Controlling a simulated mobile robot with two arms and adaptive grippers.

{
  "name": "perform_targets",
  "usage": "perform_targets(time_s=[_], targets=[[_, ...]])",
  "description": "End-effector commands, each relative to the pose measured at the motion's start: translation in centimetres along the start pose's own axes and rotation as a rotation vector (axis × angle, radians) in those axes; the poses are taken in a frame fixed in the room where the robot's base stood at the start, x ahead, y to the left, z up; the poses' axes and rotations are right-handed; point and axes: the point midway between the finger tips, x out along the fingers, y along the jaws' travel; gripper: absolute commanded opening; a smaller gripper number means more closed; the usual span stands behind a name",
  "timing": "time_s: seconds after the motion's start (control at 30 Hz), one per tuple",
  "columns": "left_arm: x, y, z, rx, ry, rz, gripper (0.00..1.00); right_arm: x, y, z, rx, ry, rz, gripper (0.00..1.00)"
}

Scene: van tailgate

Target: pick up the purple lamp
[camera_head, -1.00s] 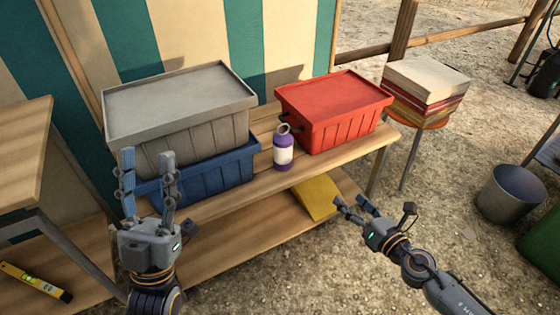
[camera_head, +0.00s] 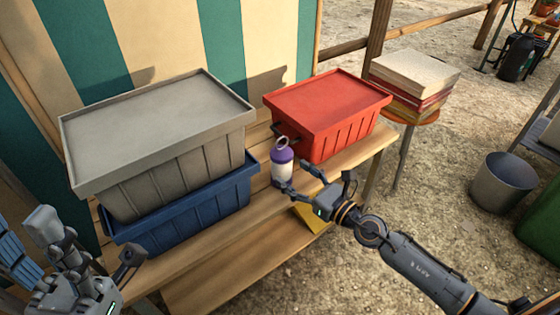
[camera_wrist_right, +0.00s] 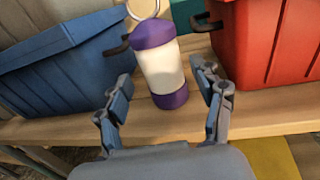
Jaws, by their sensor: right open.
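The purple lamp (camera_head: 282,168) is a small upright cylinder with a purple top and base, a pale middle and a ring on top. It stands on the wooden bench between the blue crate and the red crate. My right gripper (camera_head: 293,177) is open, low at the lamp's front right in the head view. In the right wrist view the lamp (camera_wrist_right: 162,72) stands upright between the spread fingers (camera_wrist_right: 163,82), with no clear contact. My left gripper (camera_head: 40,245) is at the lower left, partly cut off by the frame, empty with its fingers apart.
A grey crate (camera_head: 160,120) sits on the blue crate (camera_head: 190,208), left of the lamp. A red crate (camera_head: 325,110) stands close behind right. The bench (camera_head: 345,160) has a lower shelf with a yellow item (camera_head: 312,217). A book stack (camera_head: 415,80) and a bucket (camera_head: 502,183) are right.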

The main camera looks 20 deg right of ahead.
Motion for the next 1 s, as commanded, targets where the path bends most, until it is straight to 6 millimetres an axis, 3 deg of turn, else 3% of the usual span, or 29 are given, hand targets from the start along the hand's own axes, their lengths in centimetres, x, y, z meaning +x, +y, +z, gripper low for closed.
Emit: perform_targets(time_s=[0.1,0.37,0.63,0.97,1.0], targets=[[0.2,0.0,-0.1,-0.001,-0.01,-0.004,0.45,2.2,0.0,0.2,0.001,-0.002,0.0,0.68],[0.4,0.0,-0.2,-0.002,-0.013,-0.005,0.45,4.2,0.0,0.2,0.001,0.0,0.001,0.68],[0.6,0.0,-0.2,-0.002,-0.013,-0.005,0.45,8.0,-0.1,0.5,0.002,-0.001,0.001,0.68],[0.5,0.0,-0.2,-0.002,-0.014,-0.005,0.45,8.8,-0.1,0.4,0.001,0.001,0.002,0.68],[0.5,0.0,-0.2,-0.002,-0.014,-0.005,0.45,8.8,-0.1,0.4,0.001,0.001,0.002,0.62]])
